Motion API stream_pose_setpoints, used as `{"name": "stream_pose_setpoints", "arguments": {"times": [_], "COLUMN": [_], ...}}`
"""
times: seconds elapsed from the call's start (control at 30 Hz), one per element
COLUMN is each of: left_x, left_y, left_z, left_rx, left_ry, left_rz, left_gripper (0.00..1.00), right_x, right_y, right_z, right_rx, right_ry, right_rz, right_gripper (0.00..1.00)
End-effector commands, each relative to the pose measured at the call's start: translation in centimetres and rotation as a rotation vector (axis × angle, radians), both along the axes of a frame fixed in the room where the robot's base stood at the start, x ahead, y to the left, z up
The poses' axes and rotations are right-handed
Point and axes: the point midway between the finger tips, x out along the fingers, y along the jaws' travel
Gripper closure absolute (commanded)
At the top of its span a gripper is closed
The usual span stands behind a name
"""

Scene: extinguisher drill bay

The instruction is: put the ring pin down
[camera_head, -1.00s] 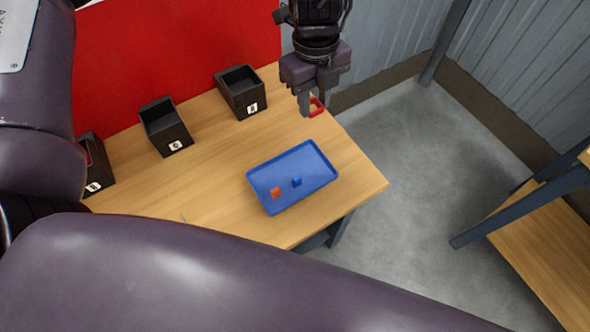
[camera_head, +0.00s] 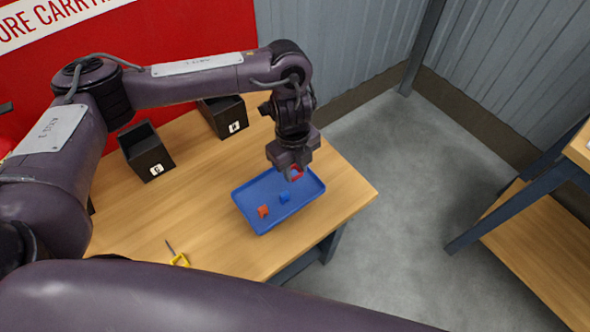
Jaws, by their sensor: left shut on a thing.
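The ring pin (camera_head: 299,174) shows as a small red ring at the fingers of my left gripper (camera_head: 292,177), which is shut on it. My gripper points down over the back right part of the blue tray (camera_head: 311,199). The fingers hide part of the ring pin, and I cannot tell whether it touches the tray. An orange-red piece (camera_head: 263,211) and a small blue block (camera_head: 285,197) lie in the tray. My right gripper is not in view.
Black labelled bins stand along the back of the wooden table (camera_head: 205,205): one at the left (camera_head: 147,152) and one (camera_head: 230,118) partly behind my left arm. A yellow item (camera_head: 180,260) with a dark shaft lies near the front edge. A wooden shelf (camera_head: 540,240) stands at right.

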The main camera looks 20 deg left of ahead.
Motion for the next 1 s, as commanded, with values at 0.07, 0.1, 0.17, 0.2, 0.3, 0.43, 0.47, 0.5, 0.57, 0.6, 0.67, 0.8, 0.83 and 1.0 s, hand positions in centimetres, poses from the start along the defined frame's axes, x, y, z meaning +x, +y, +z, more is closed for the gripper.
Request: {"name": "stream_pose_setpoints", "arguments": {"times": [0.07,0.1,0.17,0.2,0.3,0.43,0.47,0.5,0.57,0.6,0.67,0.8,0.83,1.0], "left_x": [-0.1,0.0,0.0,0.0,0.0,0.0,0.0,0.0,0.0,0.0,0.0,0.0,0.0,0.0], "left_y": [0.0,0.0,0.0,0.0,0.0,0.0,0.0,0.0,0.0,0.0,0.0,0.0,0.0,0.0], "left_z": [-1.0,-1.1,-1.2,-1.1,-1.1,-1.3,-1.5,-1.6,-1.8,-1.9,-2.1,-2.3,-2.2,-2.2], "left_rx": [-0.001,-0.001,-0.001,0.000,0.000,0.000,0.000,0.000,0.000,0.000,-0.001,-0.001,-0.001,0.000], "left_ry": [0.002,0.001,-0.001,-0.001,-0.001,0.000,0.000,0.000,0.000,0.000,0.001,0.001,0.001,0.000], "left_rz": [-0.001,-0.001,-0.001,-0.001,-0.001,-0.001,0.000,0.000,0.000,0.000,0.000,0.000,0.000,-0.001], "left_gripper": [0.98,0.98,0.98,0.98,0.98,0.98,0.98,0.98,0.98,0.98,0.98,0.66,0.62,0.49], "right_x": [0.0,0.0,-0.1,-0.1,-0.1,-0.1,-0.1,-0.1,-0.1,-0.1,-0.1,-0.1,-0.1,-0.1], "right_y": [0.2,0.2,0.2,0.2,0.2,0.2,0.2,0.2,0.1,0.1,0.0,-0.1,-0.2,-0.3], "right_z": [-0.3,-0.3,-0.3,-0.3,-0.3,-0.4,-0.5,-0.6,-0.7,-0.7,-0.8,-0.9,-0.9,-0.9], "right_rx": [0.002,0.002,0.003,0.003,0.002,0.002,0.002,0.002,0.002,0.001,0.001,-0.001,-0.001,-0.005], "right_ry": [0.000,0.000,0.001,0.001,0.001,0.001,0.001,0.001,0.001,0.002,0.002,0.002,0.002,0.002], "right_rz": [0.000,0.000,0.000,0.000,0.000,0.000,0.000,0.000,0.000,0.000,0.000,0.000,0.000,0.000], "right_gripper": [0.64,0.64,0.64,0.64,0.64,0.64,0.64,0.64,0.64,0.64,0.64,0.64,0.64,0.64]}}
